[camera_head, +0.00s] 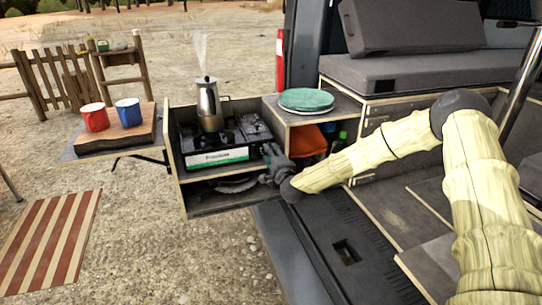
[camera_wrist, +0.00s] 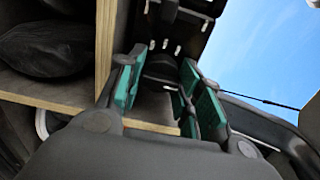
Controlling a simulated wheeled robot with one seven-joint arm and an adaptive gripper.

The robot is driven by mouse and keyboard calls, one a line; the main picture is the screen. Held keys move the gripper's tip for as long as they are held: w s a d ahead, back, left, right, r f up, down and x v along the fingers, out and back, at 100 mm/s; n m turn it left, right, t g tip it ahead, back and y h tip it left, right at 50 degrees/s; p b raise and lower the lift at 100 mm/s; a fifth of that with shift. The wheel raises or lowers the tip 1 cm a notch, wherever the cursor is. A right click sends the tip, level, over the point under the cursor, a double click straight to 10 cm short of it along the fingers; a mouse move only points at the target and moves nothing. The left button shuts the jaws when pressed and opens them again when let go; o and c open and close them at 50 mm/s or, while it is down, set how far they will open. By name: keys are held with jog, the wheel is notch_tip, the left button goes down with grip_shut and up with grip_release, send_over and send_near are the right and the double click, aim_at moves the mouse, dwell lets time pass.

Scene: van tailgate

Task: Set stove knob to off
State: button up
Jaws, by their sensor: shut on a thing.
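The camping stove (camera_head: 216,158) sits in the pull-out kitchen box, with a white and green label strip on its front. A silver moka pot (camera_head: 208,100) stands on it, and steam rises from its top. My gripper (camera_head: 270,152) is at the stove's right front end, reaching in from the right. In the wrist view, my gripper (camera_wrist: 160,76) has its green-padded fingers on either side of a dark part, which appears to be the stove knob (camera_wrist: 161,66). The gripper hides the knob in the head view, and its setting cannot be read.
Green plates (camera_head: 306,99) lie on the box's right top, above an orange item (camera_head: 305,141) and a bottle. A red mug (camera_head: 94,117) and a blue mug (camera_head: 129,112) stand on a wooden board at left. The box's wooden walls (camera_wrist: 104,45) are close beside my gripper.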

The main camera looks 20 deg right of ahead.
jog(key=o, duration=0.7)
jog(key=s, duration=1.2)
jog(key=shift+d, duration=0.3)
jog(key=shift+f, duration=0.1)
